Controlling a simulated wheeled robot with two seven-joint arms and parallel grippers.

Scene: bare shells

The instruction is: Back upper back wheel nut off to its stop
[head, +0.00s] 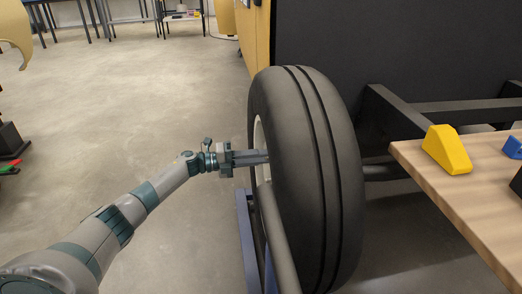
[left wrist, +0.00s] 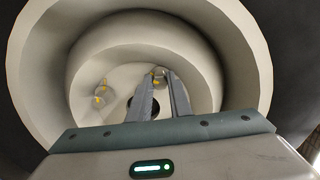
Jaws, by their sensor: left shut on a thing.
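The large black-tyred wheel (head: 312,180) stands upright in the head view, its pale hub side facing left. My left gripper (head: 264,157) reaches level into the hub from the left; the tyre edge hides its fingertips there. In the left wrist view the fingers (left wrist: 161,82) point deep into the cream rim (left wrist: 75,60) and are shut on the upper wheel nut (left wrist: 159,71), which shows only as a small piece with a yellow mark between the tips. Another nut (left wrist: 100,91) with yellow marks sits to the left. A dark hole (left wrist: 130,101) shows beside the fingers. My right gripper is not in view.
A blue stand (head: 248,240) and a grey bar (head: 277,235) stand close below my left gripper. A wooden table (head: 470,200) with a yellow wedge block (head: 447,150) is to the right of the wheel. The floor (head: 120,120) at left is mostly clear.

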